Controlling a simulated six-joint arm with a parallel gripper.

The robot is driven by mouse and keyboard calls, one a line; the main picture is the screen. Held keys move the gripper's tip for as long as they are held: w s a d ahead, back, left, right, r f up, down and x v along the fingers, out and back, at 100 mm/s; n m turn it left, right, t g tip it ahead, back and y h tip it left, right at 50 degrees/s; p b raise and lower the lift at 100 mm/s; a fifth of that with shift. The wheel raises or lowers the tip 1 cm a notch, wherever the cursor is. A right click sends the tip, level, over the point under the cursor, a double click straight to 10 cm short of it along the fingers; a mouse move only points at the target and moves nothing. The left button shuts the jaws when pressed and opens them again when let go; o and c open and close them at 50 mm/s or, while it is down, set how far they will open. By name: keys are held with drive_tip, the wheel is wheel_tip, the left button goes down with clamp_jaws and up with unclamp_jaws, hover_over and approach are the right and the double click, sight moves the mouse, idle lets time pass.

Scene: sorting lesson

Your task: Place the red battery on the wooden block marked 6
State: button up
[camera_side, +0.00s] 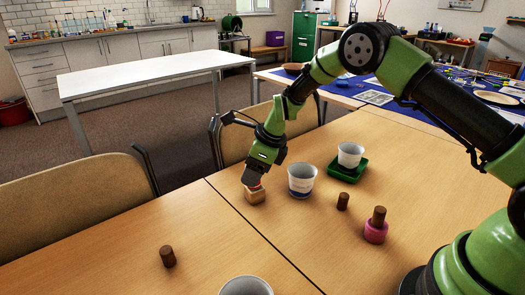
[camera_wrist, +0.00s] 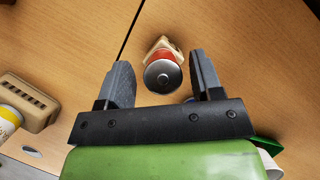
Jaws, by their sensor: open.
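The red battery (camera_wrist: 160,56) stands on end on a small wooden block (camera_wrist: 163,40) in the wrist view, its round grey end towards the camera. My gripper (camera_wrist: 163,72) is open, with one finger on each side of the battery and a visible gap to both. In the side view the block (camera_side: 256,197) sits on the table near the seam, right under my gripper (camera_side: 254,184). Only a sliver of red shows there between the fingers. No number on the block can be read.
A white cup (camera_side: 301,181) stands just right of the block. Another cup (camera_side: 350,154) sits on a green tray (camera_side: 345,173). Brown cylinders stand on the table (camera_side: 343,201) and in a pink ring (camera_side: 375,234). The wrist view shows a slotted block (camera_wrist: 30,103) at left.

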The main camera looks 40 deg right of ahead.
drive_tip(key=s+d+r+n+t, duration=0.1)
drive_tip(key=s+r+n, duration=0.25)
drive_tip(key=r, duration=0.55)
drive_tip(key=s+d+r+n, duration=0.1)
drive_tip(key=s+r+n, duration=0.1)
drive_tip(key=s+r, duration=0.5)
drive_tip(key=s+r+n+t, duration=0.1)
drive_tip(key=s+r+n, duration=0.3)
drive_tip(key=s+n, duration=0.5)
drive_tip(key=s+r+n+t, duration=0.1)
drive_tip(key=s+r+n, duration=0.3)
drive_tip(key=s+n, duration=0.5)
drive_tip(key=shift+s+a+r+t+h, duration=0.25)
drive_tip(key=shift+s+a+t+h, duration=0.15)
drive_tip(key=shift+s, duration=0.25)
drive_tip(key=shift+n, duration=0.25)
